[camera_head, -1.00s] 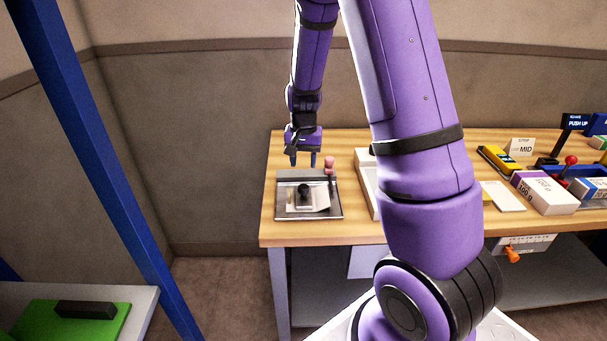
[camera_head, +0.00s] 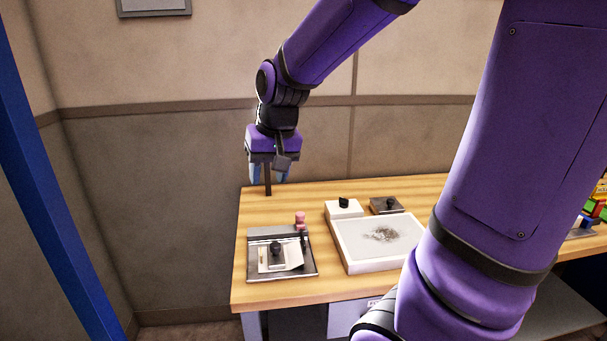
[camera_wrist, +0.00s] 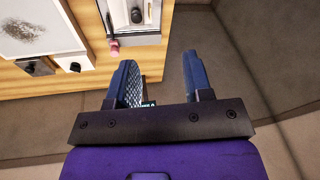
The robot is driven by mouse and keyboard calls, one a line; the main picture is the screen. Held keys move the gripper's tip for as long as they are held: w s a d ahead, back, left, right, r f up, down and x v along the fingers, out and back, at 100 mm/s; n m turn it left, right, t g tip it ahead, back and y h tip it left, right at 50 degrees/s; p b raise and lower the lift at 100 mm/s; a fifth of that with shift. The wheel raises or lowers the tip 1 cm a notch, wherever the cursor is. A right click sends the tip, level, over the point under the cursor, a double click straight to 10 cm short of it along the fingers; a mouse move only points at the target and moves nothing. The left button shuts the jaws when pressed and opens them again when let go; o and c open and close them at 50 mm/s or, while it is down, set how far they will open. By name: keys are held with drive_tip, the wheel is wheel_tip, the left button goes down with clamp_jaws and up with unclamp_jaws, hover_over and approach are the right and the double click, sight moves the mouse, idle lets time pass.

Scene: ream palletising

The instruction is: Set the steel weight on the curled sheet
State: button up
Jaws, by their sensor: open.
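The steel weight (camera_head: 276,250), a dark block with a black knob, stands upright on a pale sheet (camera_head: 294,257) on a grey metal board (camera_head: 253,272) at the table's left end. The weight also shows at the top of the wrist view (camera_wrist: 136,15). The sheet's right edge looks slightly raised; I cannot tell how curled it is under the weight. My gripper (camera_head: 268,176) is open and empty, above the table's back left, behind the board and clear of the weight. Its spread fingers show in the wrist view (camera_wrist: 162,65).
A pink-topped piece (camera_head: 300,218) stands at the board's back right corner. To the right are a white tray (camera_head: 340,250) with dark grains, a white block (camera_head: 338,209) and a dark knobbed plate (camera_head: 383,206). The wall stands behind the table (camera_head: 222,200).

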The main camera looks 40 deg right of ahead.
drive_tip(key=s+a+r+n+t, duration=0.1)
drive_tip(key=s+a+r+n, duration=0.1)
drive_tip(key=s, duration=0.5)
drive_tip(key=s+a+r+n+t, duration=0.1)
drive_tip(key=s+r, duration=0.3)
drive_tip(key=s, duration=0.4)
drive_tip(key=shift+a+n+h, duration=0.3)
drive_tip(key=shift+a+n, duration=0.2)
drive_tip(key=shift+a, duration=0.2)
